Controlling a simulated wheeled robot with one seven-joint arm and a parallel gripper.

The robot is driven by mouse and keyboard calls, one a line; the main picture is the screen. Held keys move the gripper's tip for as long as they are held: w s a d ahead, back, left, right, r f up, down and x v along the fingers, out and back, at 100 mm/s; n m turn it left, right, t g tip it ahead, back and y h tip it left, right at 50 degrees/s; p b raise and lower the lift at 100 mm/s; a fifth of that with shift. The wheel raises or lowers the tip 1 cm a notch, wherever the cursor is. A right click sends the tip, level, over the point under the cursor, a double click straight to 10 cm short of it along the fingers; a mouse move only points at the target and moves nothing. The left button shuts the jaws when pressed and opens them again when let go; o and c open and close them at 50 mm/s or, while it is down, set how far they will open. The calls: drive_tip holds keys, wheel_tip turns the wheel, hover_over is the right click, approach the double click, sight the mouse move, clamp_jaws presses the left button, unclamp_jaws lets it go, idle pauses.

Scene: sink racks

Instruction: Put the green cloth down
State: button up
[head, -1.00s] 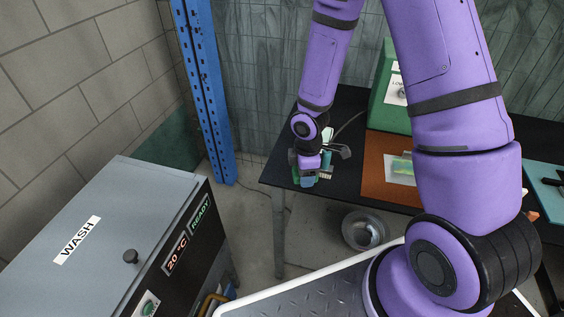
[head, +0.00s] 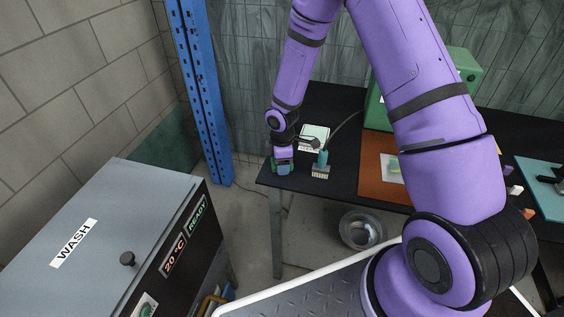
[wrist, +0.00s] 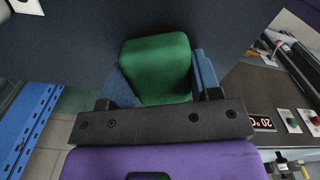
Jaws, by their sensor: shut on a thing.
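My gripper (head: 283,167) is at the left end of the black table (head: 335,108), low over its front left corner. It is shut on the green cloth (wrist: 155,68), which sits between the two blue fingers in the wrist view. In the head view only a small green part of the cloth shows at the fingers. I cannot tell whether the cloth touches the tabletop.
A brown mat (head: 372,180) and a green box (head: 463,66) lie farther right. A metal bowl (head: 362,230) is below the table's front edge. The grey WASH machine (head: 110,220) stands front left.

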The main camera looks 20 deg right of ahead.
drive_tip(key=shift+f, duration=0.15)
drive_tip(key=o, duration=1)
drive_tip(key=shift+c, duration=0.2)
drive_tip(key=s+d+r+m+t+h, duration=0.1)
drive_tip(key=s+d+r+m, duration=0.1)
drive_tip(key=r, duration=1.1)
drive_tip(key=s+d+r+m, duration=0.1)
drive_tip(key=s+r+m, duration=0.1)
drive_tip(key=r, duration=1.1)
drive_tip(key=s+d+r+m+t, duration=0.2)
drive_tip(key=s+r+m, duration=0.3)
drive_tip(key=s+r, duration=0.4)
drive_tip(key=s+d+r+m+t+y, duration=0.1)
drive_tip(key=s+r+m, duration=0.5)
drive_tip(key=s, duration=1)
wheel_tip(320, 180, up, 3)
drive_tip(key=shift+s+d+r+t, duration=0.2)
drive_tip(key=shift+d+t, duration=0.25)
drive_tip(key=shift+t, duration=0.15)
